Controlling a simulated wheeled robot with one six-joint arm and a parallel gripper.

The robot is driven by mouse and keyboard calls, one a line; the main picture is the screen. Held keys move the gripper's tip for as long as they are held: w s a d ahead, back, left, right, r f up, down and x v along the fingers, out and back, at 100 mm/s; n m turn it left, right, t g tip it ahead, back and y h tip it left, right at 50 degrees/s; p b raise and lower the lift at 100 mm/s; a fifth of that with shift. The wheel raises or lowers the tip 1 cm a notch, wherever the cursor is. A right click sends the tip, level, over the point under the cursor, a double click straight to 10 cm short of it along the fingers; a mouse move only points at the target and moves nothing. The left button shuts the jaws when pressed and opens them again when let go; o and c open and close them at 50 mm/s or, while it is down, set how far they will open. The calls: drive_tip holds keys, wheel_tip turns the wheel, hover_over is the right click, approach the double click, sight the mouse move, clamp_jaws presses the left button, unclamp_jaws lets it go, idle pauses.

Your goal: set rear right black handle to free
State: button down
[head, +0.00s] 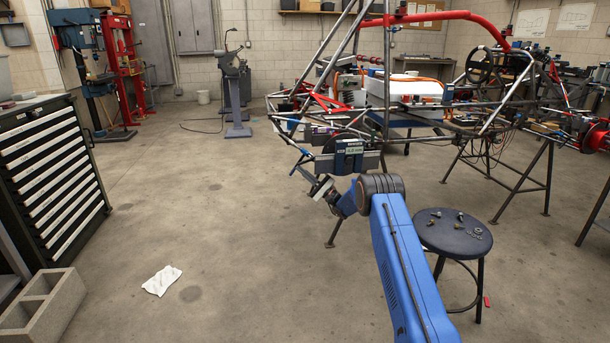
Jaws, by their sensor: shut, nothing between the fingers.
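The tube chassis (436,16) stands on trestles across the middle and right, with bare metal and red tubes. I cannot pick out the rear right black handle; the dark parts at the chassis's near left end are too small to tell apart. My blue arm reaches up from the bottom of the head view. My gripper (316,184) is at its far end, pointing up and left, just below and in front of the chassis's near left end. Its jaws are shut and hold nothing. I cannot tell whether it touches any part there.
A black round stool (453,232) with loose hardware stands to the right of my arm. A white cloth (161,280) lies on the floor. The floor left of my arm is mostly clear.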

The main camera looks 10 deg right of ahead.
drive_tip(key=r+m+t, duration=0.1)
drive_tip(key=r+m+t+h, duration=0.1)
drive_tip(key=m, duration=0.1)
drive_tip(key=shift+s+a+t, duration=0.2)
drive_tip(key=shift+a+t, duration=0.1)
drive_tip(key=shift+t, duration=0.1)
drive_tip(key=shift+r, duration=0.1)
idle(0.5)
